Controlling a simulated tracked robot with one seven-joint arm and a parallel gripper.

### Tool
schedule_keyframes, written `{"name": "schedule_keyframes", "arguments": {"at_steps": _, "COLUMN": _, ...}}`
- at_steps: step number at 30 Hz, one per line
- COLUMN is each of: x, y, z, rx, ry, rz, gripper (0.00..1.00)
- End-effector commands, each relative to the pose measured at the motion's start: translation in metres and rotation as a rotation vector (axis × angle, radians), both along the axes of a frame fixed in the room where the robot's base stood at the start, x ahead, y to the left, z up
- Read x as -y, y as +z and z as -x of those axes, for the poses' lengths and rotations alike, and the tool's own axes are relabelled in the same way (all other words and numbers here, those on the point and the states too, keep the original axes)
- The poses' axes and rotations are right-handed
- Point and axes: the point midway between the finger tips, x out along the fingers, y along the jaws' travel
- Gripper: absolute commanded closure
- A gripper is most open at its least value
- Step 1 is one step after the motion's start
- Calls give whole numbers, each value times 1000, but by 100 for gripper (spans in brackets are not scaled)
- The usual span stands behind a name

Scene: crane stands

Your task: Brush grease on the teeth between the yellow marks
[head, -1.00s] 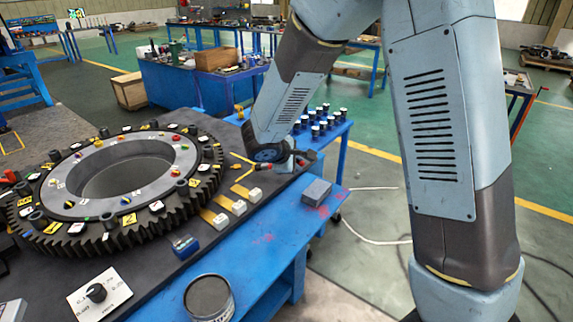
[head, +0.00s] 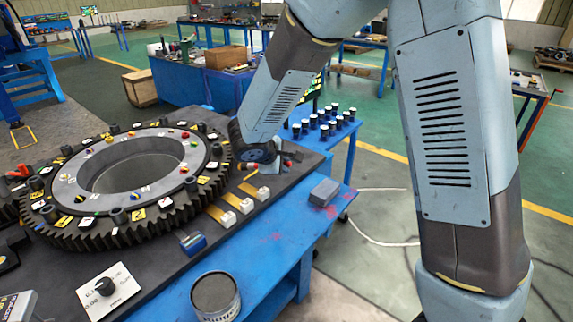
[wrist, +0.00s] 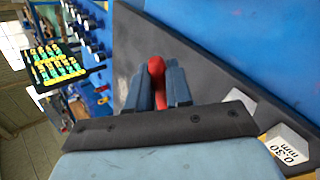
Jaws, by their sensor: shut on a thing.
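The large dark toothed ring gear (head: 120,225) lies flat on the bench at left in the head view. Yellow and white tags are spread around its upper face; small print on them is unreadable. My gripper (wrist: 158,88) is shut on a red rounded handle (wrist: 156,67) in the wrist view. Any bristles are hidden, so I cannot tell if it is the brush. In the head view my gripper is low over the bench, right of the gear, its fingers mostly hidden by my wrist. An open round tin (head: 214,296) with dark contents stands at the front edge.
Brass strips with white blocks (head: 229,219) lie right of the gear. A blue block (head: 193,243), a grey block (head: 324,192) and a dial panel (head: 104,290) are also on the bench. Several dark cups (head: 323,122) stand on a blue table behind.

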Motion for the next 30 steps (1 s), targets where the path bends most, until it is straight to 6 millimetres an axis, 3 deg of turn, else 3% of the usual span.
{"name": "schedule_keyframes", "arguments": {"at_steps": 30, "x": -8, "y": 0, "z": 1, "rx": 1, "ry": 1, "rz": 1, "gripper": 100}}
